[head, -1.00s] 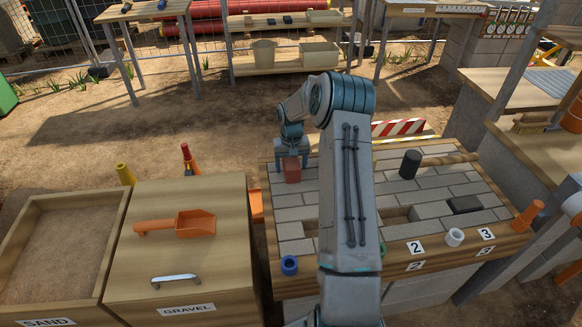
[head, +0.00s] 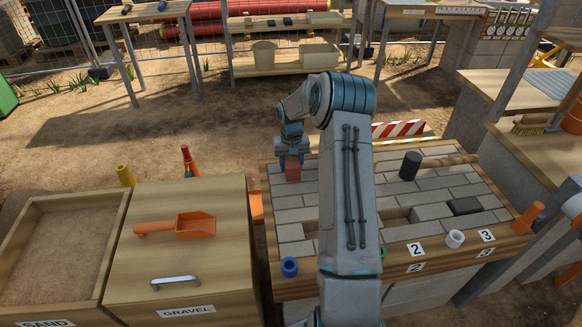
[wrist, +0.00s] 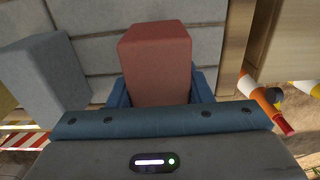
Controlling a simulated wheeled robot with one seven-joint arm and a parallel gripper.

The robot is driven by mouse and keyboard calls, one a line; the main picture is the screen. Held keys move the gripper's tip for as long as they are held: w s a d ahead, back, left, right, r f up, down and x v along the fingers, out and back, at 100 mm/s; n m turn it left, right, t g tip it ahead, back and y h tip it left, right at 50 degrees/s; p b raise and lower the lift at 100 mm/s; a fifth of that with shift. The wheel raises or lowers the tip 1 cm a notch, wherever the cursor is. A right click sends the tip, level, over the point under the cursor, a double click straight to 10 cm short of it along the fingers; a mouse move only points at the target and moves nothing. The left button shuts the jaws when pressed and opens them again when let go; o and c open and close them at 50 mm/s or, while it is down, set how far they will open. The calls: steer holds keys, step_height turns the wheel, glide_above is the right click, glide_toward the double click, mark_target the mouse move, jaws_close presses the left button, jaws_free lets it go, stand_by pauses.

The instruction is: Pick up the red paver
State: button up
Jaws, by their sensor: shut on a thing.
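The red paver (head: 292,168) is at the far left corner of the paved table (head: 283,215). It also shows in the wrist view (wrist: 156,60), upright between the blue fingers. My gripper (head: 291,157) is above it in the head view and shut on it; it also shows in the wrist view (wrist: 160,88). Whether the paver's underside touches the grey paving cannot be told.
A black-headed mallet (head: 411,165) lies across the back of the table. The gravel box (head: 182,254) with an orange scoop (head: 177,225) stands left.

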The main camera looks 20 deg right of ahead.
step_height(320, 180, up, 3)
steer(key=shift+r, duration=0.1)
steer(key=s+a+r, duration=0.2)
steer(key=s+r, duration=0.4)
steer(key=s, duration=0.5)
steer(key=shift+s+r, duration=0.2)
steer(key=shift+a, duration=0.1)
steer(key=o, duration=0.5)
jaws_close()
steer(key=shift+a, duration=0.1)
